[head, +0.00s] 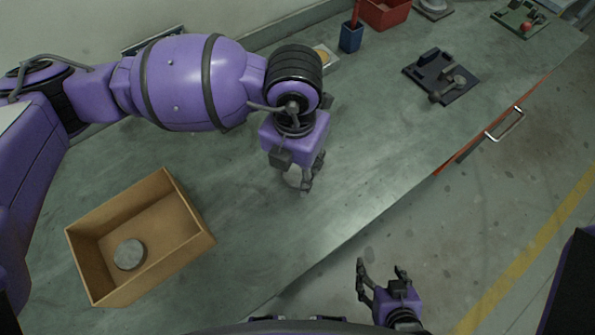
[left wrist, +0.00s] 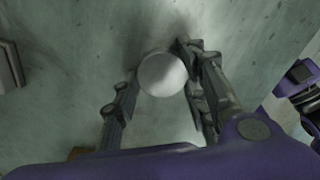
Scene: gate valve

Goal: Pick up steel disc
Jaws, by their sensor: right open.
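A pale round steel disc (head: 292,178) lies on the grey-green bench under my left gripper (head: 311,175), which partly hides it in the head view. In the left wrist view the disc (left wrist: 163,74) shows between the two spread fingers of my left gripper (left wrist: 157,62). The fingers are apart, one on each side of it; whether either touches it I cannot tell. A second grey disc (head: 129,254) lies flat inside the open brown box (head: 189,252) at the lower left. My right gripper (head: 381,270) is open and empty, off the bench's front edge.
The bench (head: 380,140) is clear around the left gripper. Farther right stand a dark fixture (head: 436,72), a blue cup (head: 350,38), a red bin (head: 384,12) and a green tray (head: 515,18). A drawer handle (head: 505,124) sticks out from the front.

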